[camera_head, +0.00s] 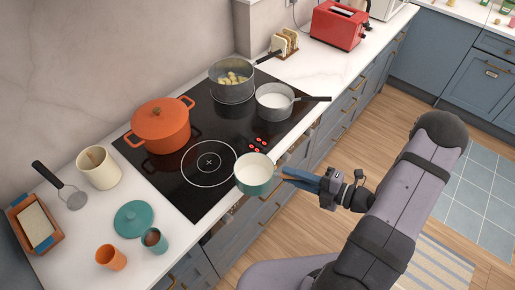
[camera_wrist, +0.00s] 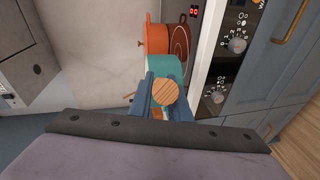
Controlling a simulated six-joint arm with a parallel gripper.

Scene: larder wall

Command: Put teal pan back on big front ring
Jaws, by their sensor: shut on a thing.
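The teal pan (camera_head: 256,188) is white inside and looks empty. It is roughly upright and overlaps the front edge of the hob in the head view; its height above it is hard to tell. My gripper (camera_head: 297,178) is shut on the pan's wooden handle, right of the pan. In the wrist view, the round handle end (camera_wrist: 166,92) sits between my blue jaws (camera_wrist: 166,105), with the teal pan (camera_wrist: 165,67) beyond. The big front ring (camera_head: 209,162), a white circle on the black hob (camera_head: 185,198), is bare, left of the pan.
An orange lidded pot (camera_head: 160,124) stands behind the ring. A grey pot with yellowish food (camera_head: 232,92) and a grey saucepan (camera_head: 274,108) stand further right. Red lights (camera_head: 257,144) glow near the pan. A teal lid (camera_head: 133,219) and cups (camera_head: 111,257) are at the left.

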